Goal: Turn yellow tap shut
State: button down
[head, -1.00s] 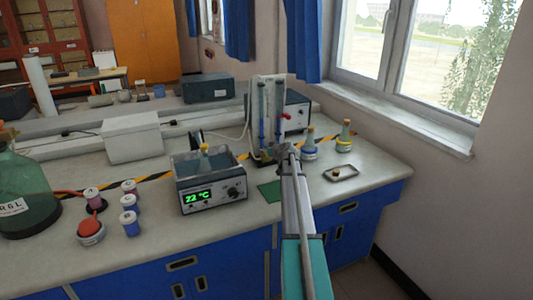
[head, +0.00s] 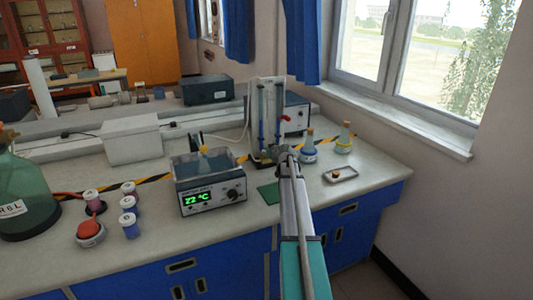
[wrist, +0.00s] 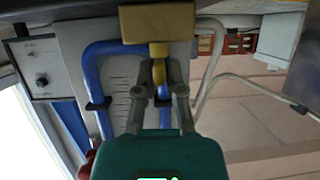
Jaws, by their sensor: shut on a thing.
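The yellow tap (wrist: 158,72) is in the wrist view, a small yellow handle below a brass-coloured block (wrist: 157,23). My gripper (wrist: 158,85) has its two grey fingers closed on either side of the handle. The handle's lower part is hidden between the fingers. In the head view my gripper (head: 284,152) is at the foot of the upright panel with blue tubes (head: 268,108). There my arm and gripper largely hide the tap, and its turn angle is hard to tell.
A water bath (head: 211,190) showing 22 °C stands left of my arm. Two yellow-topped flasks (head: 309,150) and a small tray (head: 341,174) are to the right. A grey box with a red knob (head: 296,112) stands behind. A green mat (head: 268,193) lies in front.

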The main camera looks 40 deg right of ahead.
jog(key=shift+m+h, duration=0.4)
jog(key=shift+h, duration=0.1)
jog(key=c, duration=0.7)
grip_release()
jog(key=shift+c, duration=0.2)
jog(key=shift+d+n+y, duration=0.1)
jog(key=shift+n+y, duration=0.4)
jog(key=shift+y, duration=0.2)
